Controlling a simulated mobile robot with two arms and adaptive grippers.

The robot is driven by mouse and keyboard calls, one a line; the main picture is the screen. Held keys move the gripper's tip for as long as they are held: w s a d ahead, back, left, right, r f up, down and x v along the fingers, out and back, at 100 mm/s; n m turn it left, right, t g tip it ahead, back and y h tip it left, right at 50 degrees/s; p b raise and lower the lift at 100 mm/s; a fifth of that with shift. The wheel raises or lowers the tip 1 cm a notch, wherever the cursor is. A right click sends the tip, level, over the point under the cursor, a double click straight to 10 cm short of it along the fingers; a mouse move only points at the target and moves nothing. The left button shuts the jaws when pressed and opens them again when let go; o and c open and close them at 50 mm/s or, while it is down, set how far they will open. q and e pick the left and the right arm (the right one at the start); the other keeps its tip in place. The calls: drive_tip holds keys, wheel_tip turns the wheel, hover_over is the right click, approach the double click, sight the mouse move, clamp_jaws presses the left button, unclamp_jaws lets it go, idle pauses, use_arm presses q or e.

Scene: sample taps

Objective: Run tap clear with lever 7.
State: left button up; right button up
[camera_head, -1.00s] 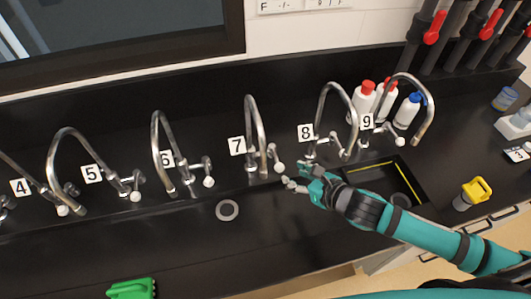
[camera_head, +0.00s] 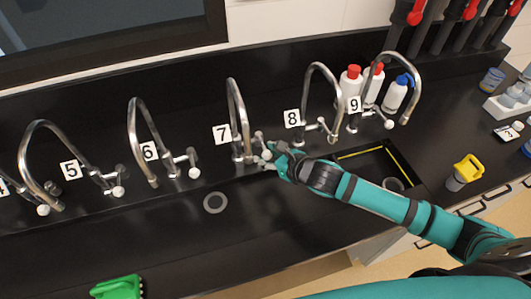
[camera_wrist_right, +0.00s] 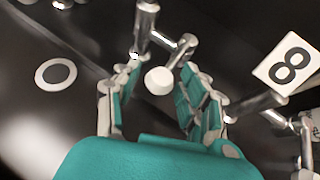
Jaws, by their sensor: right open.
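Tap 7 (camera_head: 236,105) is a silver gooseneck tap with the number plate 7 (camera_head: 222,134) beside it. Its lever (camera_head: 259,138) has a white knob on its end, at the tap's right side. My right gripper (camera_head: 273,159) is at this lever and partly covers it in the head view. In the right wrist view, my right gripper (camera_wrist_right: 160,92) is open. The white knob (camera_wrist_right: 158,80) shows between its two fingers, with a gap on each side; I cannot tell whether anything touches. My left gripper is not in view.
Tap 8 (camera_head: 309,85) and its lever stand close to the right of my gripper; tap 6 (camera_head: 133,130) stands to the left. A drain (camera_head: 215,203) lies in front of tap 7. White bottles (camera_head: 349,82) stand behind tap 9. The counter in front is mostly clear.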

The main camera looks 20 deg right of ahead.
drive_tip(key=shift+s+r, duration=0.1)
drive_tip(key=shift+s+d+r+p, duration=0.1)
drive_tip(key=shift+s+r+p, duration=0.15)
drive_tip(key=shift+p, duration=0.2)
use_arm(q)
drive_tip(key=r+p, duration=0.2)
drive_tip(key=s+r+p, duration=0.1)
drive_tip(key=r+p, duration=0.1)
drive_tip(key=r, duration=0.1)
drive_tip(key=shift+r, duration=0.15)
use_arm(e)
drive_tip(key=v, duration=0.7)
drive_tip(key=shift+s+d+f, duration=0.1)
